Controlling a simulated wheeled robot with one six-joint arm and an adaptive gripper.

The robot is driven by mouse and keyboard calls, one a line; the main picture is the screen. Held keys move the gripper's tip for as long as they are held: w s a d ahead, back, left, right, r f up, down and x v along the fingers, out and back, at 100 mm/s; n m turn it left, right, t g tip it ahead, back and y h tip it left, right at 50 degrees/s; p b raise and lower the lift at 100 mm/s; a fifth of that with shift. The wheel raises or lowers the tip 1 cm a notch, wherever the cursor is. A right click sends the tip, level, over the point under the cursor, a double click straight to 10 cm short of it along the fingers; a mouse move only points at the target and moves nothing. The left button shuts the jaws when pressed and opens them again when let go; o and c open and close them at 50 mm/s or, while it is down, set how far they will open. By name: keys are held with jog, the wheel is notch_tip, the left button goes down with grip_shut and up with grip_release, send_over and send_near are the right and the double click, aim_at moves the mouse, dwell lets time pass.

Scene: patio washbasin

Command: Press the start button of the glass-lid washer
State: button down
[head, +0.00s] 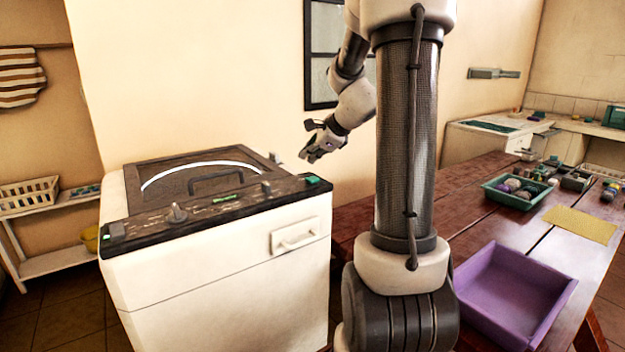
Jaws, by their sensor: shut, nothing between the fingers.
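The glass-lid washer (215,275) is a white box with a dark top in the left half of the head view. Its dark glass lid (165,187) is closed, with a white arc across it and a dark handle (215,182). A dark control strip runs along the front edge. It bears a green button (312,181) at its right end, a small green display, a round knob (177,212) and a small pale-green piece (115,229) at its left end. No readable label marks the start button. My gripper (306,157) is shut and empty, apart from the washer, above and behind its right corner in the picture.
A dark red table (480,200) stands at the right with a purple tray (510,300), a green bin (518,190) of round items and a yellow mat (580,224). A low shelf (50,204) with a basket stands at the left. A window (325,60) is behind my arm.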

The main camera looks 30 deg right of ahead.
aim_at(310, 179)
jog(key=shift+f, duration=1.6)
jog(key=shift+f, duration=0.15)
jog(key=shift+f, duration=0.25)
